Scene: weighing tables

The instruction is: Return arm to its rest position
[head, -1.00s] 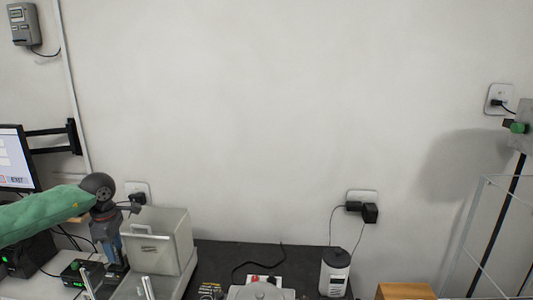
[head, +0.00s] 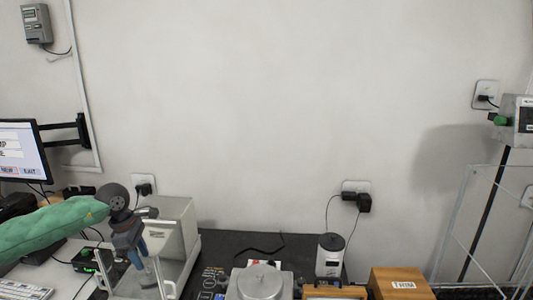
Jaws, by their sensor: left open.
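My left arm, in a green sleeve (head: 50,228), comes in from the left in the head view. Its dark round wrist joint (head: 114,196) leads down to my left gripper (head: 137,258), which is open. I see nothing held in it; its fingertips are small and hard to make out. My right arm and gripper are not in view.
A monitor (head: 20,150) and a keyboard (head: 25,290) are at left. A clear-sided frame (head: 455,220) stands at right.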

